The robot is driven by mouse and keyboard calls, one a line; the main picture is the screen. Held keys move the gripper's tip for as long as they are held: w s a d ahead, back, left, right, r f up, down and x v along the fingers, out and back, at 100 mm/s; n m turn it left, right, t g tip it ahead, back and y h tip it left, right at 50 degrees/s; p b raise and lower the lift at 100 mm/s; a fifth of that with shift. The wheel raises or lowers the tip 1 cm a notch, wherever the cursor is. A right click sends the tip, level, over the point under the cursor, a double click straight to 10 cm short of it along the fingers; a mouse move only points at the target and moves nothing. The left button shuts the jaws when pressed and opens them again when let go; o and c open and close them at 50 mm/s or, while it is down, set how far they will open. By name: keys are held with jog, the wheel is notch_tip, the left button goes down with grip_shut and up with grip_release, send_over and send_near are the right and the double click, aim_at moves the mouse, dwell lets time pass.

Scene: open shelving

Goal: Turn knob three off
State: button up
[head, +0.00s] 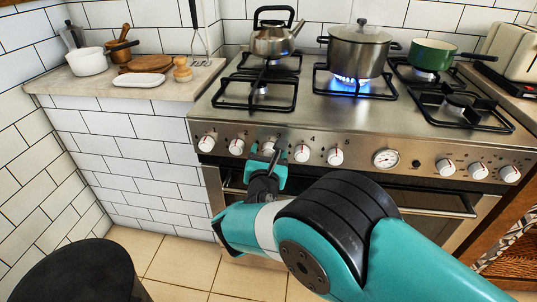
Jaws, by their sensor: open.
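Knob three (268,145) is on the steel front panel of the stove, third from the left in the row of white knobs with red marks. My gripper (267,156) is open right in front of it, its fingers partly covering the knob. I cannot tell whether the fingers touch it, and its red mark is hard to read. Knob two (237,147) is to its left and knob four (302,153) to its right, both uncovered.
A large lidded pot (358,50) stands over a blue flame (352,84). A kettle (274,40) and a green pan (433,54) stand on other burners. The oven handle (425,206) runs below the knobs. A counter (195,88) with kitchenware is at left.

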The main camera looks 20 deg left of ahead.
jog(key=c, duration=0.9)
jog(key=m+b, duration=0.2)
jog(key=shift+f+m, duration=0.2)
jog(key=shift+m, duration=0.2)
jog(key=m+b, duration=0.2)
jog(key=m, duration=0.1)
jog(key=shift+m+b, duration=0.35)
jog(key=shift+m, duration=0.05)
jog(key=shift+m+t+b, duration=0.5)
jog(key=shift+m+b, duration=2.05)
jog(key=shift+m, duration=1.35)
